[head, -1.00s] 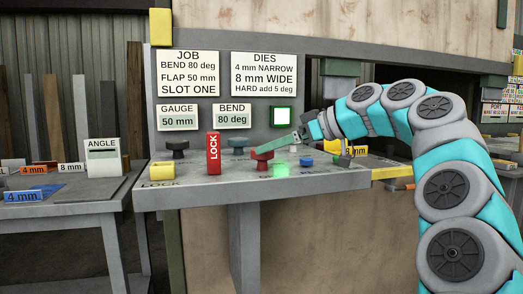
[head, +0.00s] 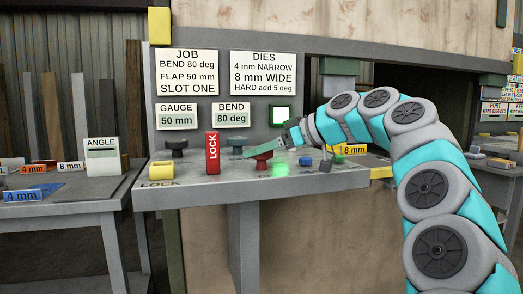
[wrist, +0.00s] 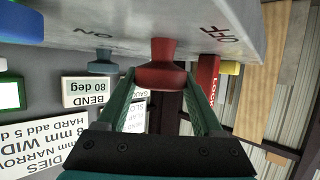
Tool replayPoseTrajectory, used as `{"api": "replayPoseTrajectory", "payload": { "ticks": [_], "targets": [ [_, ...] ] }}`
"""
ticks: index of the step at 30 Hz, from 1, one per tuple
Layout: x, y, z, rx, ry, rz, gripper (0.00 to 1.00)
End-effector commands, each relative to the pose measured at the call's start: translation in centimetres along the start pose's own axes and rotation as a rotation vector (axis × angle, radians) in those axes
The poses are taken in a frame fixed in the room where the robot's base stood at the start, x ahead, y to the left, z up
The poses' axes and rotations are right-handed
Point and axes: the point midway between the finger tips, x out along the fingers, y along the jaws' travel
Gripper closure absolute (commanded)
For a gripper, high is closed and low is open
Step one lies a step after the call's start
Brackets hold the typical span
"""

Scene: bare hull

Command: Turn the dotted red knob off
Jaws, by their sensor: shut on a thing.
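The red knob (head: 262,163) stands on the grey panel, right of the red LOCK block. In the wrist view the red knob (wrist: 162,75) sits between the two green fingers of my gripper (wrist: 164,92), with a finger at each side. My gripper (head: 262,148) comes in from the right in the head view, shut on this knob. The wrist view is upside down and shows OFF and ON lettering on the panel, on either side of the knob. I cannot make out dots on the knob.
The red LOCK block (head: 213,153) stands just left. A teal knob (head: 236,147) is behind, a black knob (head: 176,149) further left, a blue knob (head: 306,160) to the right. A green glow lies by the red knob. A lit green-framed square (head: 282,116) is on the back board.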

Motion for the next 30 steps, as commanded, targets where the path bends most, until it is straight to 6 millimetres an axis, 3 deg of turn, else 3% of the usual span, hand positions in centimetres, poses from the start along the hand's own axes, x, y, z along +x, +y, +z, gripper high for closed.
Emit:
{"api": "replayPoseTrajectory", "payload": {
  "ticks": [1, 9, 20, 30],
  "targets": [
    [0.0, 0.02, 0.01, 0.0, 0.0, 0.001, 0.58],
    [-0.01, 0.03, 0.01, 0.0, 0.0, 0.001, 0.88],
    [0.03, -0.08, 0.26, 0.018, -0.002, 0.048, 0.88],
    [-0.01, -0.07, 0.43, 0.099, -0.002, 0.254, 0.88]
  ]
}}
